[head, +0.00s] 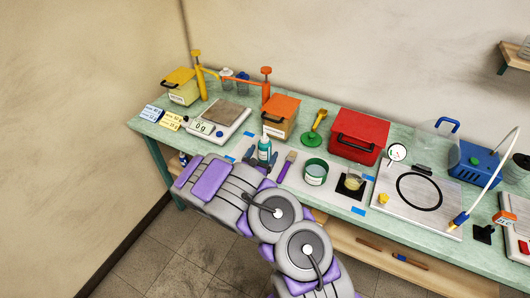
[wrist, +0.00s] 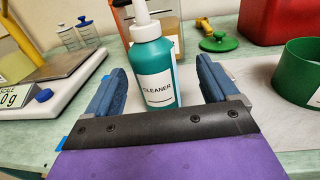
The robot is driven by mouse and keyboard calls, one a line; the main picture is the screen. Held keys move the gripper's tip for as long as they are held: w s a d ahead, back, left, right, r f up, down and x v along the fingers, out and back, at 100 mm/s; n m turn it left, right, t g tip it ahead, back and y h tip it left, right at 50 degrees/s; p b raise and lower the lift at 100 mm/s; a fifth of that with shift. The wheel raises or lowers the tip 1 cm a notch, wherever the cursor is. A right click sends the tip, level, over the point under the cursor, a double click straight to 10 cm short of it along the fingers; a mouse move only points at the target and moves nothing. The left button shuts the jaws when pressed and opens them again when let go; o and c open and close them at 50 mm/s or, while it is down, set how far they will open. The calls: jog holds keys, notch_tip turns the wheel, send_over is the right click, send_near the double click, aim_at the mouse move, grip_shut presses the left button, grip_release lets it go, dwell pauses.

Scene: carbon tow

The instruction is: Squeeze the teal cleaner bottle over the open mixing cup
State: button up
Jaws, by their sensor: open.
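The teal cleaner bottle (wrist: 154,75) stands upright on the bench with a white nozzle and a label reading CLEANER. It also shows in the head view (head: 264,150). My gripper (wrist: 160,85) is open, with one blue finger on each side of the bottle and a gap on both sides. In the head view my gripper (head: 262,162) is partly hidden behind my arm. A small cup with yellowish content (head: 354,183), perhaps the mixing cup, stands on a black square to the right. A green-banded round container (head: 315,172) stands between it and the bottle.
A scale (head: 221,118) stands left of the bottle. An orange-lidded box (head: 280,118) and a red box (head: 358,137) stand behind. A purple-handled brush (head: 287,166) lies just right of the bottle. A plate with a black ring (head: 395,212) lies farther right.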

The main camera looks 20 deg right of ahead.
aim_at(267, 145)
jog(key=shift+w+d, duration=0.35)
jog(key=shift+d, duration=0.1)
jog(key=shift+w+f, duration=0.1)
jog(key=shift+w, duration=0.2)
jog(key=b+x, duration=0.1)
jog(key=x, duration=0.2)
jog(key=shift+w+f+b, duration=0.1)
jog(key=shift+w+b, duration=0.25)
jog(key=shift+w, duration=0.1)
jog(key=shift+w+d, duration=0.1)
jog(key=shift+d, duration=0.45)
jog(key=shift+a, duration=0.5)
jog(key=c, duration=0.7)
jog(key=shift+d, duration=0.35)
jog(key=c, duration=0.5)
jog(key=shift+o, duration=0.2)
